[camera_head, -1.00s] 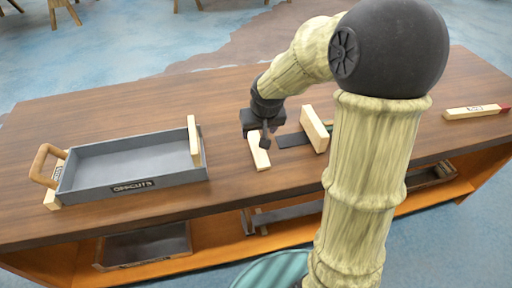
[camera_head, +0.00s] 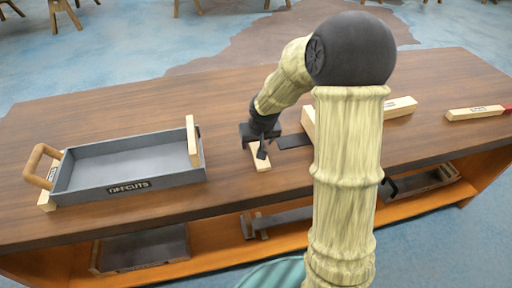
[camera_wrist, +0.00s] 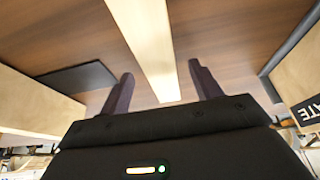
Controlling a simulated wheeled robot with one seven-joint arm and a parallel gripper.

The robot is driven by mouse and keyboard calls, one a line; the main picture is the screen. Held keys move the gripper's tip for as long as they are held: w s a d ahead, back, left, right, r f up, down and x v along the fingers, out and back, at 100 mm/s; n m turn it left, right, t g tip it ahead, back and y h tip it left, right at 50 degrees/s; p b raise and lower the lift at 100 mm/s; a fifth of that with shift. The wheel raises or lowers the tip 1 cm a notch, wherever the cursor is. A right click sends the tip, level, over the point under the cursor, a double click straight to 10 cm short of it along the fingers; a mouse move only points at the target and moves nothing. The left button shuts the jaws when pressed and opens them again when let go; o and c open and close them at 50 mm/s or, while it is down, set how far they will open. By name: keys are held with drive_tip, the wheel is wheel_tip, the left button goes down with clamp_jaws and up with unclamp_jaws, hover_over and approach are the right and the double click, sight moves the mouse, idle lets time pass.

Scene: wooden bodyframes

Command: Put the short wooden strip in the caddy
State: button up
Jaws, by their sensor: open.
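A short pale wooden strip (camera_head: 259,158) lies on the bench under my gripper (camera_head: 262,150). In the wrist view the strip (camera_wrist: 148,40) runs lengthwise between my two fingers (camera_wrist: 160,92), which are apart. My gripper is open; whether a finger touches the strip I cannot tell. The grey caddy (camera_head: 125,190), a tray labelled OFFCUTS, stands to the left on the bench. It has a wooden handle (camera_head: 40,160) at its left end and a pale wooden upright piece (camera_head: 192,140) at its right end. Its visible floor is empty.
A dark flat plate (camera_head: 292,141) and a pale block (camera_head: 308,122) stand just right of my gripper, partly behind my arm. Longer pale bars (camera_head: 401,106) (camera_head: 474,113) lie further right, one with a red end. Bench top between strip and caddy is clear.

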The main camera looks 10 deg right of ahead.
sight(257, 146)
drive_tip(key=shift+w+f, duration=0.2)
drive_tip(key=shift+f, duration=0.3)
drive_tip(key=c, duration=1.2)
drive_tip(key=shift+r, duration=0.15)
wheel_tip(257, 146, up, 10)
drive_tip(key=p, duration=0.3)
